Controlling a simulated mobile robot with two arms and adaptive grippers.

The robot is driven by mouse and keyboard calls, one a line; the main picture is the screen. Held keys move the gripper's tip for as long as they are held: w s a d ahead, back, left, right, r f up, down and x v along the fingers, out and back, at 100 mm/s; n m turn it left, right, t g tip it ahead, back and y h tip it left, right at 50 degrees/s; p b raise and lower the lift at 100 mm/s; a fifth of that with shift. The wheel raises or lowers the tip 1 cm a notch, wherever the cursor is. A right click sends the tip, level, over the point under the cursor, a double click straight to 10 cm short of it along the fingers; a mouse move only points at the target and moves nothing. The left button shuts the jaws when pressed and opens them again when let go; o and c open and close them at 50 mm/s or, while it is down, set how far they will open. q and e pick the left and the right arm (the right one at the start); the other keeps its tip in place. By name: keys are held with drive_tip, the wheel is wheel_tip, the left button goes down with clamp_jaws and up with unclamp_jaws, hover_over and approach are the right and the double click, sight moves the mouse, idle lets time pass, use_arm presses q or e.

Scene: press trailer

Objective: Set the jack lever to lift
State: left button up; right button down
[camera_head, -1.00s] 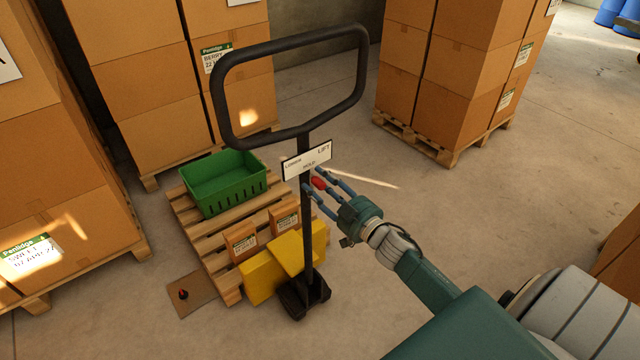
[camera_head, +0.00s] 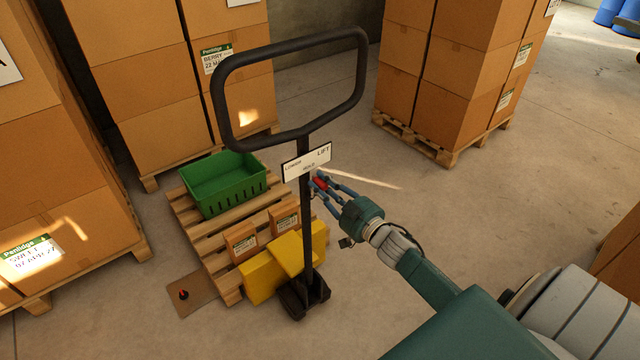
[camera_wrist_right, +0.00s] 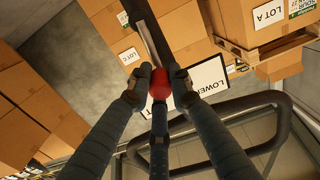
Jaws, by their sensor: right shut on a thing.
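The pallet jack's black handle (camera_head: 305,222) stands upright with a loop grip (camera_head: 290,50) on top. Its white plate (camera_head: 307,162) reads LOWER at left, HOLD in the middle and LIFT at right. Below the plate, the jack lever's red knob (camera_head: 320,183) sits to the right of the post, under the HOLD to LIFT side. My right gripper (camera_head: 322,182) is shut on the red knob. In the right wrist view, its fingers close around the red knob (camera_wrist_right: 159,84) beside the label plate (camera_wrist_right: 206,85). My left gripper is not in view.
The yellow jack body (camera_head: 285,265) is at a wooden pallet (camera_head: 190,232) bearing a green crate (camera_head: 222,183) and small boxes (camera_head: 284,219). Stacked cartons (camera_head: 440,75) stand behind and at left (camera_head: 50,180). The floor at right (camera_head: 520,200) is open.

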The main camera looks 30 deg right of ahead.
drive_tip(key=shift+w+d+f+m+p, duration=0.15)
drive_tip(key=shift+d+f+m, duration=0.15)
drive_tip(key=shift+d+m, duration=0.55)
drive_tip(key=shift+s+d+f+m+p, duration=0.1)
drive_tip(key=shift+d+f+m+p, duration=0.15)
drive_tip(key=shift+m, duration=1.1)
drive_tip(key=shift+w+d+f+m+p, duration=0.1)
drive_tip(key=shift+d+f+m, duration=0.25)
drive_tip(key=shift+d+m, duration=0.55)
drive_tip(key=shift+a+m, duration=0.25)
drive_tip(key=shift+m, duration=0.05)
drive_tip(key=c, duration=1.6)
unclamp_jaws()
drive_tip(key=shift+o, duration=0.2)
drive_tip(key=s+d, duration=0.1)
drive_tip(key=s, duration=1.1)
